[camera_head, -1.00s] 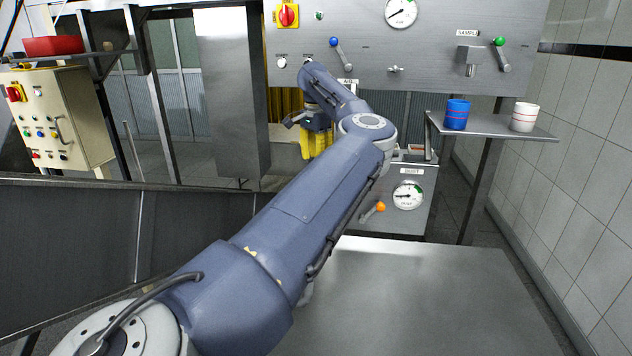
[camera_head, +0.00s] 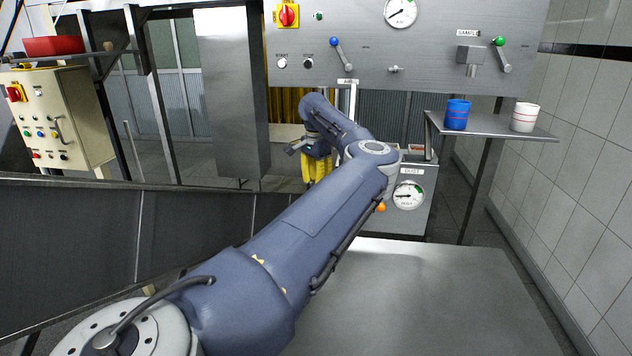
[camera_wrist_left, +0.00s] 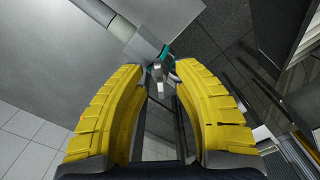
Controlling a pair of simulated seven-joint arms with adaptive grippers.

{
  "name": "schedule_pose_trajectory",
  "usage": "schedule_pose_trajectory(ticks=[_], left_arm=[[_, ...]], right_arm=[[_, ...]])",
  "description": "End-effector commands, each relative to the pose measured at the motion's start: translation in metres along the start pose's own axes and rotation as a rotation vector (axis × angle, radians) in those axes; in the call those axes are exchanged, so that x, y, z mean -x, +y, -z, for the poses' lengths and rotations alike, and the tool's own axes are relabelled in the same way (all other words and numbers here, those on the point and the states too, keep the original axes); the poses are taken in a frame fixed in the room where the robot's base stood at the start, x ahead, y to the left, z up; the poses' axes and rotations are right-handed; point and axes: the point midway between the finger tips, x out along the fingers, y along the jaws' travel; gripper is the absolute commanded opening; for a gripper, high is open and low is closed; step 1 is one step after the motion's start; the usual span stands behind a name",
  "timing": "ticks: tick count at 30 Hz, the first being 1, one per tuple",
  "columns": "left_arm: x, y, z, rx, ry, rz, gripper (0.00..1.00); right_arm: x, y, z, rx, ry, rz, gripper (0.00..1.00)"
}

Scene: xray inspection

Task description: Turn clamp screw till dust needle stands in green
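The dust gauge (camera_head: 408,195) is on the grey box right of my left arm; its needle points left, and a green zone shows at upper right. My left gripper (camera_head: 316,172) has yellow fingers and points down left of that box. In the left wrist view the fingers (camera_wrist_left: 158,80) stand apart. A small grey metal piece that looks like the clamp screw (camera_wrist_left: 159,71) shows between the fingertips, beside a teal part (camera_wrist_left: 166,53) at the end of a grey pipe (camera_wrist_left: 140,38). I cannot tell whether the fingers touch it. The right gripper is not visible.
An orange knob (camera_head: 381,208) by the box is partly hidden by my arm. A blue cup (camera_head: 457,114) and a white cup (camera_head: 524,117) stand on a side shelf (camera_head: 500,131). The metal table (camera_head: 430,300) in front is clear. A control panel (camera_head: 400,60) spans the back.

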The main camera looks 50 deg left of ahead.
Motion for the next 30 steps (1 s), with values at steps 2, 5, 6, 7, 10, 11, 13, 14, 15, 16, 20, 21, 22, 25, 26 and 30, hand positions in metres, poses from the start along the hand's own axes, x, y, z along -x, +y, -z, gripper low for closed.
schedule_pose_trajectory(ticks=[2, 5, 6, 7, 10, 11, 13, 14, 15, 16, 20, 21, 22, 25, 26, 30], left_arm=[[0.0002, 0.0001, 0.0001, 0.000, 0.000, 0.000, 0.30], [0.0002, 0.0001, 0.0001, 0.000, 0.000, 0.000, 0.18], [0.0003, 0.0001, 0.0001, 0.000, 0.000, 0.000, 0.14], [0.0003, 0.0001, 0.0001, 0.000, 0.000, 0.000, 0.10], [0.0004, 0.0001, 0.0001, 0.000, 0.000, 0.000, 0.00], [0.0004, 0.0001, 0.0001, 0.000, 0.000, 0.000, 0.00], [0.0004, 0.0001, 0.0001, 0.000, 0.000, 0.000, 0.00], [0.0004, 0.0001, 0.0001, 0.000, 0.000, 0.000, 0.00], [0.0004, 0.0001, 0.0001, 0.000, 0.000, 0.000, 0.00], [0.0004, 0.0001, 0.0001, 0.000, 0.000, 0.000, 0.00], [0.0003, 0.0001, 0.0001, -0.005, 0.000, 0.000, 0.00], [0.0003, 0.0001, 0.0001, -0.010, 0.000, 0.000, 0.00], [0.0003, 0.0001, 0.0001, -0.016, 0.000, 0.000, 0.00], [0.0002, 0.0001, 0.0001, -0.049, 0.000, 0.000, 0.00], [0.0002, 0.0001, 0.0001, -0.063, 0.000, 0.000, 0.00], [0.0002, 0.0000, 0.0001, -0.153, 0.000, 0.000, 0.00]], right_arm=[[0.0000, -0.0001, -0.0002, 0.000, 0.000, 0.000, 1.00], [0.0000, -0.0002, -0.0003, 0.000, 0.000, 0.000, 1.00], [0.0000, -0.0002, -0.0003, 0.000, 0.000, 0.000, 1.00], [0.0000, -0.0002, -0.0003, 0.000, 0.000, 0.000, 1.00], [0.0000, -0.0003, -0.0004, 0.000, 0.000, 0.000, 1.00], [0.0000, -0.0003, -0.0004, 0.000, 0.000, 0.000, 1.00], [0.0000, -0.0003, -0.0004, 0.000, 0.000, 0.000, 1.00], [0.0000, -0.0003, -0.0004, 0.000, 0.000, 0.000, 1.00], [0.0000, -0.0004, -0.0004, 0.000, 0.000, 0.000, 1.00], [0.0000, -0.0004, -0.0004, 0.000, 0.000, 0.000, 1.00], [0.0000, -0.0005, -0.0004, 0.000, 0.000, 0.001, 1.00], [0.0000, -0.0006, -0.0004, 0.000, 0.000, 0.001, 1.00], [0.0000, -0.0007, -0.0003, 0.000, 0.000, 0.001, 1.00], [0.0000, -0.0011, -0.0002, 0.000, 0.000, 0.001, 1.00], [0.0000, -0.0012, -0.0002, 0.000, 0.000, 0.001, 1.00], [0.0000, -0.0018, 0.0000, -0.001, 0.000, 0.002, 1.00]])
